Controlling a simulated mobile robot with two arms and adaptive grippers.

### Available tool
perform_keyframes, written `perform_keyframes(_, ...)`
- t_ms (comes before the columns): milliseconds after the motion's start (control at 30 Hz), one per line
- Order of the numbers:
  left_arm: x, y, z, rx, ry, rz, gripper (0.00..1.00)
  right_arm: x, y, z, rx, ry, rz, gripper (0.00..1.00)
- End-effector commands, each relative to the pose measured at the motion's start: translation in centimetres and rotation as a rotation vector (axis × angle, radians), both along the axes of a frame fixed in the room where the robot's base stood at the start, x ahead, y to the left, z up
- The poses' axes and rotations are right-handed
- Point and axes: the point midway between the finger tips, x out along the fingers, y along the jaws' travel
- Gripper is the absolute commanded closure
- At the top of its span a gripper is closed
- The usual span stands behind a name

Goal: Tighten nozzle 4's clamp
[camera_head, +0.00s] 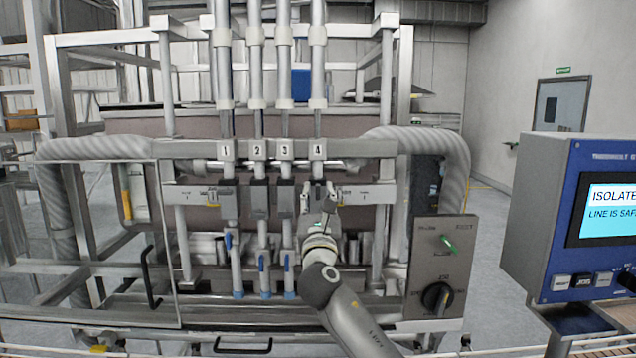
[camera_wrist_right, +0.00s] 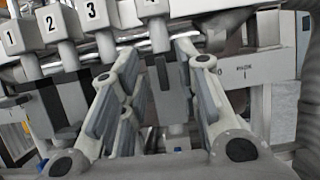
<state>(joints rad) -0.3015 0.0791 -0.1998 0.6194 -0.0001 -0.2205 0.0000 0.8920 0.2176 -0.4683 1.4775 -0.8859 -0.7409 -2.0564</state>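Nozzle 4's number plate (camera_head: 318,150) is the rightmost of the numbered plates on the filler's crossbar. In the right wrist view, nozzle 4's tube (camera_wrist_right: 158,36) runs down into a dark grey block (camera_wrist_right: 172,102) at the clamp's place. The clamp's own details are hard to make out. My right gripper (camera_head: 325,192) is raised in front of nozzle 4. In the right wrist view its two fingers (camera_wrist_right: 158,62) are spread apart, one on each side of the block, with gaps beside it. The fingers hide part of the block's surroundings. My left gripper is not in view.
Nozzles 1 to 3 and their blocks (camera_head: 259,194) stand close on the left, with blue-handled valves (camera_head: 264,275) below. A control box with a green switch and black knob (camera_head: 437,297) is at lower right. A blue panel (camera_head: 553,215) reads "ISOLATE" and "LINE IS SAF".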

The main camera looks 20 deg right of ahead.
Motion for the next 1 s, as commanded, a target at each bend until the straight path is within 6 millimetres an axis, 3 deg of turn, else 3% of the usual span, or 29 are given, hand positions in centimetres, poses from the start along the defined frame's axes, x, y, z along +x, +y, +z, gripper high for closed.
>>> perform_keyframes(300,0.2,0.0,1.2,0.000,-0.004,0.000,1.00,2.6,-0.7,1.2,0.001,0.001,0.000,0.70)
perform_keyframes(667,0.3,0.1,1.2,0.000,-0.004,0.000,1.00,2.9,-0.8,1.2,0.002,0.000,0.001,0.70)
perform_keyframes(900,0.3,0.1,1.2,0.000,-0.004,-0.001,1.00,2.9,-0.8,1.1,0.002,0.002,0.002,1.00)
perform_keyframes(1000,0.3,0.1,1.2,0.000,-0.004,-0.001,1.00,2.9,-0.8,1.1,0.002,0.002,0.002,1.00)
